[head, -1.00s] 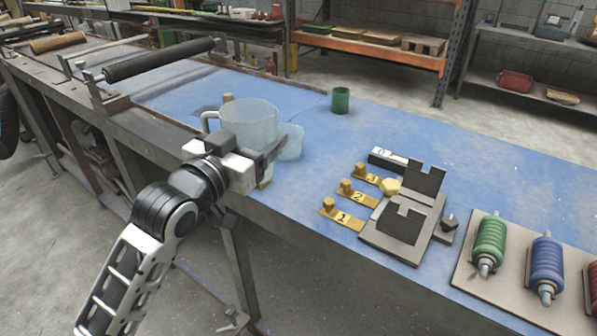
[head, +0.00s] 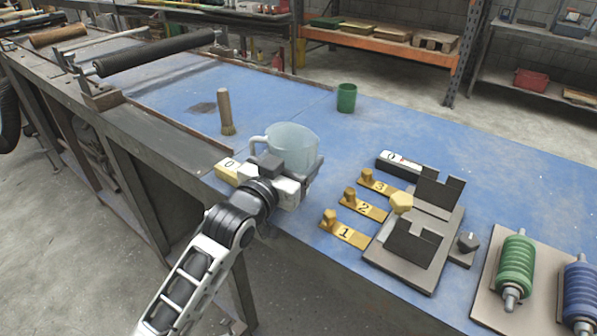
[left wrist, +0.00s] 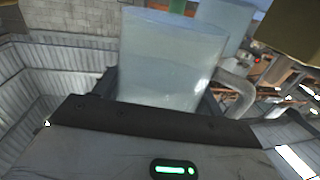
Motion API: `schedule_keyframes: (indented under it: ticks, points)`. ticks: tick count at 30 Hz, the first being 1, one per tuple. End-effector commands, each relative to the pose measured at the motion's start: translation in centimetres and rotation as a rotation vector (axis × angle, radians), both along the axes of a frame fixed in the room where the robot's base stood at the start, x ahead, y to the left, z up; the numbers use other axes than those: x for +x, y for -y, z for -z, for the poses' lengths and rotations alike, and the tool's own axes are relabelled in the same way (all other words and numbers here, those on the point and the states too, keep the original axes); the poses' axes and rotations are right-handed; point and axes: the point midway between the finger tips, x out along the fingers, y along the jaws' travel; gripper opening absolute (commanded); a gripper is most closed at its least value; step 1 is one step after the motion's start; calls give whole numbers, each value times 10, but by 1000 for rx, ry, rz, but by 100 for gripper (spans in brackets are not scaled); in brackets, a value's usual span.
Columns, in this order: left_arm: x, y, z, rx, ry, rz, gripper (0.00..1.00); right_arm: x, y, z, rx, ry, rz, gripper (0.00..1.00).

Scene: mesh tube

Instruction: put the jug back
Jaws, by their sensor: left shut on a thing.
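The translucent pale jug (head: 292,146) is in the head view, its handle at its left side, above the near part of the blue bench top (head: 190,95). My left gripper (head: 300,175) is shut on the jug from the near side, and its black jaws hide the lower part. In the left wrist view the jug wall (left wrist: 172,60) fills the space between the jaws, with a curved handle to the right. Another pale translucent body (left wrist: 228,22) shows behind it. I cannot tell whether the jug's base touches the bench. My right gripper is not in view.
A yellow block marked 0 (head: 228,170) lies left of the gripper. A wooden-handled brush (head: 225,110) stands behind it. A green cup (head: 346,98) stands farther back. Brass tabs marked 1 (head: 345,233), 2 and 3 and a grey fixture (head: 412,243) are to the right.

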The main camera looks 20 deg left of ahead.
Motion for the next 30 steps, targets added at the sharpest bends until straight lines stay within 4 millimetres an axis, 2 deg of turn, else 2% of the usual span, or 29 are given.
schedule_keyframes:
  ticks: [1, 3, 9, 23, 24, 25, 30]
  points:
    - [0, -1, 14, 0, 3, -2, 37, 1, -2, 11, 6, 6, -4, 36]
    - [-1, -2, 20, 0, 3, -4, 37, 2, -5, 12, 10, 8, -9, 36]
    - [-1, -3, 17, 0, 2, -5, 37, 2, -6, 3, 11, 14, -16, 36]
    - [-1, -2, 27, 0, 1, -4, 37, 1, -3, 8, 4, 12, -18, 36]
    - [-1, -2, 27, 0, -1, -4, 81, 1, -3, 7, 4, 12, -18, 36]
    - [-1, -2, 27, 0, -1, -4, 89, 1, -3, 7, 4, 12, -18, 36]
    - [-1, -2, 27, 0, -1, -4, 91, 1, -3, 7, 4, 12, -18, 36]
